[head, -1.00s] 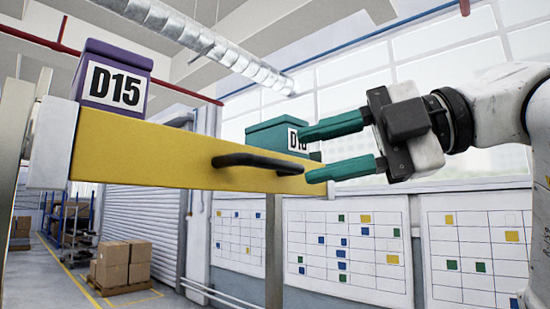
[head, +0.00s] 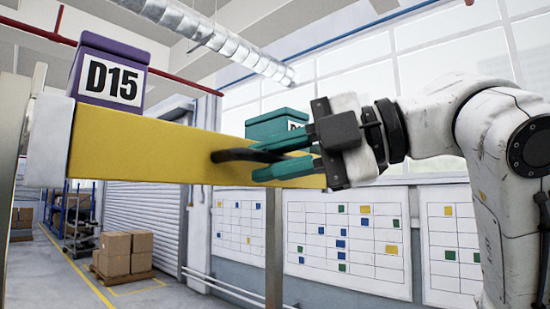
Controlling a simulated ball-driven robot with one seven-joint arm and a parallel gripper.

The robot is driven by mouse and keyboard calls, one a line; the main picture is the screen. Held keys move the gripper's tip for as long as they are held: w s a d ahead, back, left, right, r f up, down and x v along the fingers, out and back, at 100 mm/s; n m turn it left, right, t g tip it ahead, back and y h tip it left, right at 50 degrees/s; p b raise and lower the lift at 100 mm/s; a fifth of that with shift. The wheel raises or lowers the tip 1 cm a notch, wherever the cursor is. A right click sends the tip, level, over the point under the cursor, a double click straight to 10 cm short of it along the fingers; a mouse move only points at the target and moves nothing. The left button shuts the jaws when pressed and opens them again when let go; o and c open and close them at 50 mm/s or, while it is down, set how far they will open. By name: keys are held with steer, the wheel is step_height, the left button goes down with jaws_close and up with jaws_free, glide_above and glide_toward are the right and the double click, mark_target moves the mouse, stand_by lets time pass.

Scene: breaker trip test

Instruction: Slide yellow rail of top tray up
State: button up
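The yellow rail (head: 150,148) is a long flat bar running across the head view, from a white end block at left towards my gripper. A black bar handle (head: 228,155) sticks out from its face near the right end. My gripper (head: 253,161) has two green fingers, one above and one below the handle. They lie close against it with little gap and look shut on it. The fingers hide the handle's right part. A purple bin marked D15 (head: 110,70) stands above the rail's left end. A green bin (head: 279,123) is partly hidden behind my gripper.
A pale upright post (head: 12,130) stands at the far left, close to the camera. A grey post (head: 273,240) stands below the rail. Wall charts (head: 345,240), a roller shutter and boxes on a pallet (head: 122,255) are farther back. The space below the rail looks clear.

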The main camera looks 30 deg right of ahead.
jaws_close()
steer(key=shift+r+p, duration=1.95)
steer(key=shift+r, duration=0.85)
steer(key=shift+o, duration=2.1)
jaws_free()
steer(key=b+v, duration=0.2)
steer(key=v, duration=0.9)
